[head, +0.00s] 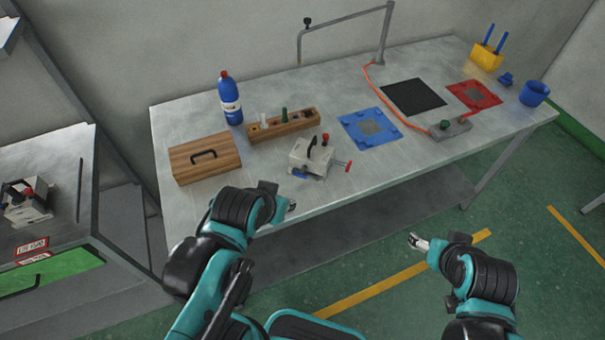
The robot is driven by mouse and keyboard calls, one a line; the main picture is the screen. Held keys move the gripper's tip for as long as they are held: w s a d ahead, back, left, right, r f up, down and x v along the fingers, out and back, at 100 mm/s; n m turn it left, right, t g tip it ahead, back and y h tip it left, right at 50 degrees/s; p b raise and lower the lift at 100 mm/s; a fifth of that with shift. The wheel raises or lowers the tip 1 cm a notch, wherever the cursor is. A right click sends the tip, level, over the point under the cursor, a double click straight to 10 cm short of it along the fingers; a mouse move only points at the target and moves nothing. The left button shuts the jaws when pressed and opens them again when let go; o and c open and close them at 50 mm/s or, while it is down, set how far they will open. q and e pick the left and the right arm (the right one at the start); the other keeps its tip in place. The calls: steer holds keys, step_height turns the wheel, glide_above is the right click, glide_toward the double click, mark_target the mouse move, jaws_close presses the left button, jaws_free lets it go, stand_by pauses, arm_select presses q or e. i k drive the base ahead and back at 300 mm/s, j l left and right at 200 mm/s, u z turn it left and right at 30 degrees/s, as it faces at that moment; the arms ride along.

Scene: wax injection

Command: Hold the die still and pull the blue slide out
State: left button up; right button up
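The die (309,157) is a pale grey metal block near the front edge of the bench. It has a black handle on top, a red knob, and a red-ended rod sticking out to the right. A small bit of blue, perhaps the blue slide (301,174), shows low at its front; most of it is hidden or too small to make out. My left gripper (291,205) is at the bench's front edge, in front of the die and apart from it. My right gripper (417,241) is off to the right, over the floor, away from the die. Both look empty; their finger openings are too small to judge.
A wooden box (205,158), a wooden rack (283,124) and a blue bottle (230,98) stand behind and left of the die. A blue mat (352,138) lies to its right. A similar grey block (25,203) sits on the left machine.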

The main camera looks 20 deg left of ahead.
mark_target(301, 175)
steer(key=u, duration=0.55)
steer(key=l+u, duration=0.2)
steer(key=u, duration=0.2)
steer(key=l+u, duration=0.25)
steer(key=u, duration=0.15)
steer(key=l+u, duration=0.25)
steer(key=u, duration=0.2)
steer(key=l+u, duration=0.25)
steer(key=u, duration=0.15)
steer(key=k+l+u, duration=0.1)
steer(key=l, duration=0.35)
steer(key=k+l+u, duration=0.1)
steer(key=k+l, duration=0.15)
steer(key=l, duration=0.15)
steer(key=k+l+u, duration=0.15)
steer(key=l, duration=0.25)
